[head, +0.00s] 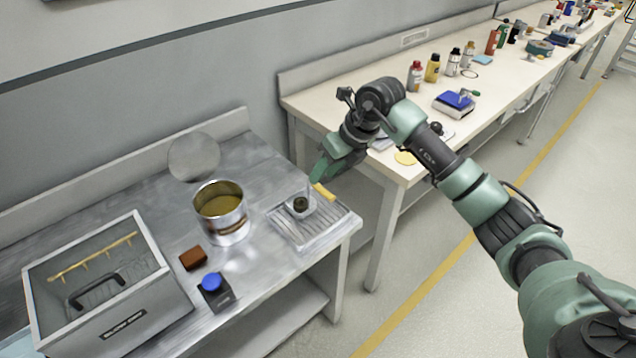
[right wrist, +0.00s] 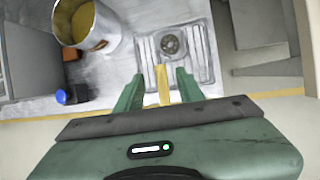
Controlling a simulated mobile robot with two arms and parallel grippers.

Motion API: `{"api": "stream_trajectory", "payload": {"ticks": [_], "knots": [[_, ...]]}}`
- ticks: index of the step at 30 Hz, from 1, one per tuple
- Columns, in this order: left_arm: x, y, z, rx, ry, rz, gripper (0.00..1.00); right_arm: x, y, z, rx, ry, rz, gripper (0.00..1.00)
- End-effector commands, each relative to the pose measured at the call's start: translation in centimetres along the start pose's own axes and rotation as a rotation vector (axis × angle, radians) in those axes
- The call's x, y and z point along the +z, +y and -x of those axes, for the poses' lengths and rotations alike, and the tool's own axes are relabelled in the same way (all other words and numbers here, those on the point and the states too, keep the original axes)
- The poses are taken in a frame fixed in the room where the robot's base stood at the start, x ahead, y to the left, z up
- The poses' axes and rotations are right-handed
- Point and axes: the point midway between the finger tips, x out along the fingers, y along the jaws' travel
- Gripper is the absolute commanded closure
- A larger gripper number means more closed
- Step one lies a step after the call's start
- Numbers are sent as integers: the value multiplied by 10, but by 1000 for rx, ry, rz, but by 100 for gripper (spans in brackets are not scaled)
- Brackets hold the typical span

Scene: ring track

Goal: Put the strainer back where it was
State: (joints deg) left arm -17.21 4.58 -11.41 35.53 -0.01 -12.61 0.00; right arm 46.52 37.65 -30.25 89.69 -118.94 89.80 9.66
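The strainer (head: 300,204) is a small grey cup with a dark centre and a yellow handle (head: 323,191). It sits on the ribbed metal drip tray (head: 312,232) at the right end of the steel bench. In the right wrist view the strainer (right wrist: 172,44) is seen from above, with its handle (right wrist: 163,86) pointing toward me. My right gripper (right wrist: 159,76) is open, with one finger on each side of the handle and gaps between. In the head view my right gripper (head: 320,180) is at the handle end. My left gripper is out of view.
An open can of yellowish liquid (head: 222,228) stands left of the tray. A brown block (head: 193,258), a blue button box (head: 215,290) and a grey parts washer (head: 110,325) are further left. A round disc (head: 194,157) leans at the back. A long bench (head: 440,120) holds bottles.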

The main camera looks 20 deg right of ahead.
Motion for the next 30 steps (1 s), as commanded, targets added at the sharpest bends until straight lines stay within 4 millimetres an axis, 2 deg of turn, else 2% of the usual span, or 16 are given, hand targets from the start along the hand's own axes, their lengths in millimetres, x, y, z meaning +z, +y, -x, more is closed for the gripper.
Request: {"api": "stream_trajectory", "payload": {"ticks": [3,10,15,30], "knots": [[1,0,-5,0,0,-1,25,0,-2,26,-4,-3,1,62],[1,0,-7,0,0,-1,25,0,0,56,-1,-2,0,62],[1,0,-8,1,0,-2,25,0,0,62,0,1,0,62],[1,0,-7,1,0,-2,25,0,0,61,0,1,0,62]]}}
